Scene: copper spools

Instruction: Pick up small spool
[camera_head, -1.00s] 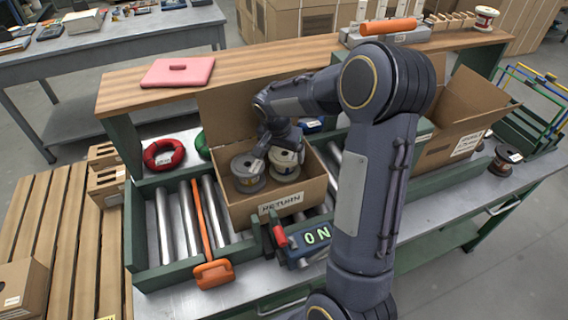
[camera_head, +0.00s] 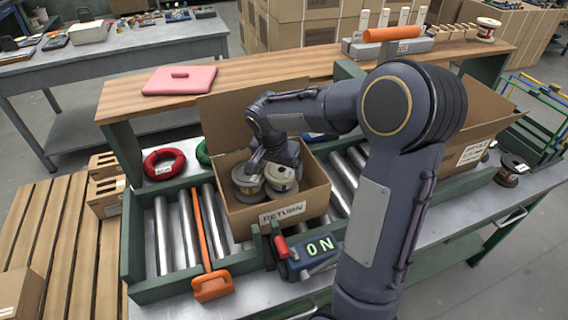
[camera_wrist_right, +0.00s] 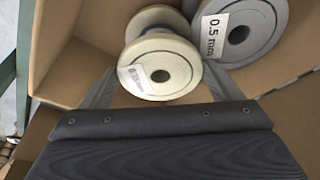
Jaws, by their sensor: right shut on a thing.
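A cream spool (camera_head: 281,178) with a small label stands in the open cardboard box marked RETURN (camera_head: 286,213). In the right wrist view this cream spool (camera_wrist_right: 160,68) is between the two fingers of my right gripper (camera_wrist_right: 160,88), which is shut on it. A grey spool (camera_head: 246,184) is beside it in the box. In the right wrist view the grey spool (camera_wrist_right: 240,32) carries a 0.5 mm label. In the head view my right gripper (camera_head: 272,162) reaches down into the box and partly hides both spools. My left gripper is not in view.
The box sits on a roller conveyor (camera_head: 187,232) with an orange bar (camera_head: 212,285). Another open box (camera_head: 480,105) and a dark spool (camera_head: 511,168) are at the right. A shelf (camera_head: 290,66) runs behind, holding a red-and-white spool (camera_head: 487,30).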

